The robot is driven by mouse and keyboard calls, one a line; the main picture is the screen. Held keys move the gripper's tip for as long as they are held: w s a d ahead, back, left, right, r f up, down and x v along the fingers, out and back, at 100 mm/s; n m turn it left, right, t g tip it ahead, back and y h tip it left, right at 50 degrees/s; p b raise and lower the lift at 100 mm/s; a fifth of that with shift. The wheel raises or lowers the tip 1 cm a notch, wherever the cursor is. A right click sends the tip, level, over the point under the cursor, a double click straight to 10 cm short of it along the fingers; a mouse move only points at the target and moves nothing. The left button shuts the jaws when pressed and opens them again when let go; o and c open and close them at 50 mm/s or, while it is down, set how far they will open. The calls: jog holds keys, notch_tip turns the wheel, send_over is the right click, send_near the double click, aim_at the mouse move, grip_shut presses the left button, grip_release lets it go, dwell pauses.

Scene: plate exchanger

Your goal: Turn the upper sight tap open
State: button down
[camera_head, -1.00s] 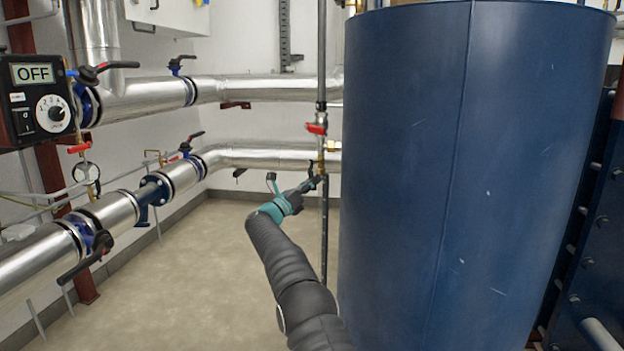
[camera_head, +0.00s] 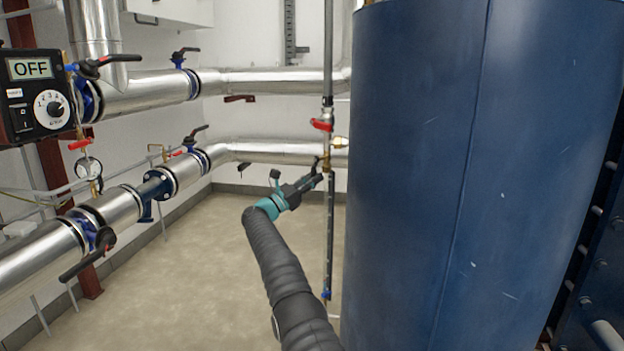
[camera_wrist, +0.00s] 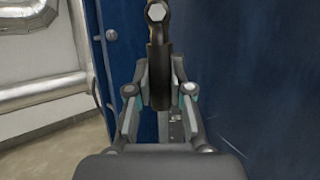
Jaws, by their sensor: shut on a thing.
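The upper sight tap (camera_head: 326,163) is a brass fitting on the thin vertical sight pipe, left of the blue tank. Its black lever (camera_wrist: 157,55) shows in the wrist view with a hex nut at its top end. The lever runs down from the nut between my fingers. My gripper (camera_head: 318,178) is at the tap from the lower left, and in the wrist view my gripper (camera_wrist: 159,85) is shut on the lever. The contact is small and partly hidden in the head view.
The large blue tank (camera_head: 420,180) stands close on the right. A red-handled valve (camera_head: 322,125) sits just above the tap. A blue fitting (camera_head: 326,294) is at the sight pipe's lower end. Silver pipes (camera_head: 270,150) run behind and left. Open floor (camera_head: 200,260) lies left of my arm.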

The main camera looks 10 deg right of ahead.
dwell(0.4)
jog(key=c, duration=1)
grip_release()
jog(key=v, duration=1.2)
jog(key=shift+w, duration=0.1)
